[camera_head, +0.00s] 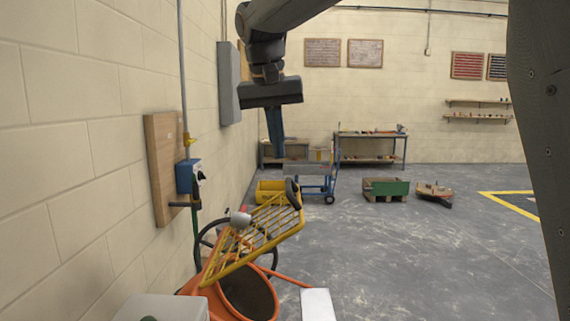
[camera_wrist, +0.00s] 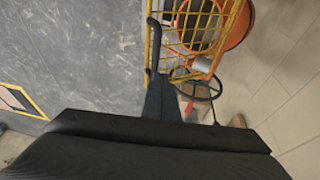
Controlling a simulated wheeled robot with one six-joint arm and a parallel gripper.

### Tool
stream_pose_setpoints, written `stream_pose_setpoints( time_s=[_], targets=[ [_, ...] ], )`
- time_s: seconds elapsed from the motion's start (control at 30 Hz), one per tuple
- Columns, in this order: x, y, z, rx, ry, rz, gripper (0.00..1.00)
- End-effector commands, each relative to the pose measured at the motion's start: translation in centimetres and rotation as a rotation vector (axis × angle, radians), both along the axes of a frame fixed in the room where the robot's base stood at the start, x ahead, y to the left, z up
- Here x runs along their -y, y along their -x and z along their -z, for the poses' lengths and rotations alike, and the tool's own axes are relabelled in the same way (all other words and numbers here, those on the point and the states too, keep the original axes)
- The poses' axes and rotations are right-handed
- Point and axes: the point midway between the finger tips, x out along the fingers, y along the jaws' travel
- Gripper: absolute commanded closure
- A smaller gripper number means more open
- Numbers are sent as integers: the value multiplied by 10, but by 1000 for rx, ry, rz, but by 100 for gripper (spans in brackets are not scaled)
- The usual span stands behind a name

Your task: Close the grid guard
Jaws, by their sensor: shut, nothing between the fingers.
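The yellow grid guard (camera_head: 267,228) stands raised and tilted above the orange mixer drum (camera_head: 247,291), whose dark mouth is open below it. A black grip (camera_head: 293,192) sits at the guard's upper right corner. In the wrist view the guard (camera_wrist: 203,42) lies ahead of my fingers, over the orange drum rim (camera_wrist: 237,25), with the black grip (camera_wrist: 155,40) along its left side. My gripper (camera_head: 277,138) is shut and empty, pointing down above and behind the guard in the head view. My fingertips (camera_wrist: 162,84) appear close to the guard's near left corner; contact cannot be told.
A black handwheel (camera_head: 207,236) stands beside the drum near the left wall. A blue switch box (camera_head: 187,176) on a wooden board is on that wall. A blue cart (camera_head: 318,180) stands behind the guard. Open floor (camera_head: 400,250) lies to the right.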

Motion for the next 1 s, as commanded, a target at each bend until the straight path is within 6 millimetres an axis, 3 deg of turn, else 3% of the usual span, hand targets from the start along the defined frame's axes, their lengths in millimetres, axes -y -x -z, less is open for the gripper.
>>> stream_pose_setpoints(
  time_s=[0.2,0.37,1.0],
  targets=[
    [10,-3,33,-3,2,1,100],
    [14,-3,48,-1,1,-1,100],
    [24,-5,57,0,-15,9,100]
  ],
)
